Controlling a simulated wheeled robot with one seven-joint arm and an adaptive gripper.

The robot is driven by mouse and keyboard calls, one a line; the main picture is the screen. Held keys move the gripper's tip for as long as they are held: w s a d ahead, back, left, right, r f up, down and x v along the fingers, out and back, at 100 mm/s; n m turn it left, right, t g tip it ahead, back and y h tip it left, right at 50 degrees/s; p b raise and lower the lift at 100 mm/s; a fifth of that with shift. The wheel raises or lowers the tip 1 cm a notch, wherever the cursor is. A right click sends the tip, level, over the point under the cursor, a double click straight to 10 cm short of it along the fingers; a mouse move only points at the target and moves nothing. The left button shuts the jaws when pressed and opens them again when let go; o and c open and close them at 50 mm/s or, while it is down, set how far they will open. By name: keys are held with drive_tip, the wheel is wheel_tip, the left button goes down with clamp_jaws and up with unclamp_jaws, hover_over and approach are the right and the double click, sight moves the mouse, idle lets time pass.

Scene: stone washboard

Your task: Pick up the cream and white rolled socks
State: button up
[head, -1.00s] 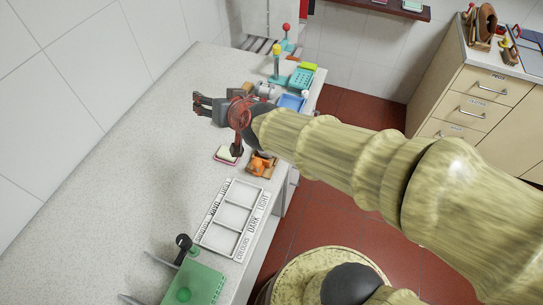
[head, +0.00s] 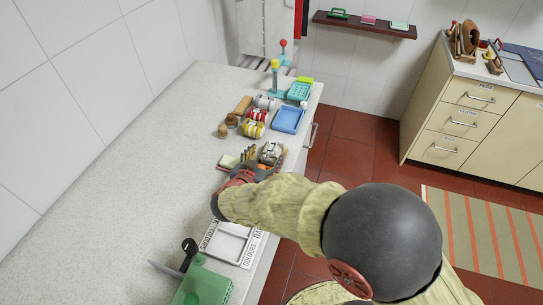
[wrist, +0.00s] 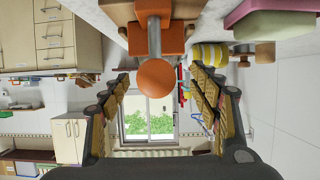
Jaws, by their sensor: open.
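A pale rolled bundle (head: 264,101), probably the cream and white rolled socks, lies on the counter beyond my gripper, left of the blue tray. It is too small to be sure of its colours. My gripper (head: 262,155) is low over the counter, short of the rolls. In the wrist view its fingers are spread apart, with no sock roll between them.
An orange knob (wrist: 156,75) on a metal rod appears between the fingers in the wrist view. A soap dish (head: 228,162) is left of my gripper. Small wooden pieces (head: 231,120) stand left of the rolls. A blue tray (head: 288,119) is to their right. The left counter is clear.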

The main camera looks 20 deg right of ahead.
sight(268, 155)
drive_tip(key=shift+w+d+f+b, duration=0.95)
drive_tip(key=shift+w+d+f, duration=0.05)
drive_tip(key=shift+w+f, duration=0.2)
drive_tip(key=shift+w+d, duration=0.2)
drive_tip(key=shift+w, duration=0.15)
drive_tip(key=shift+c, duration=0.4)
drive_tip(key=c, duration=1.2)
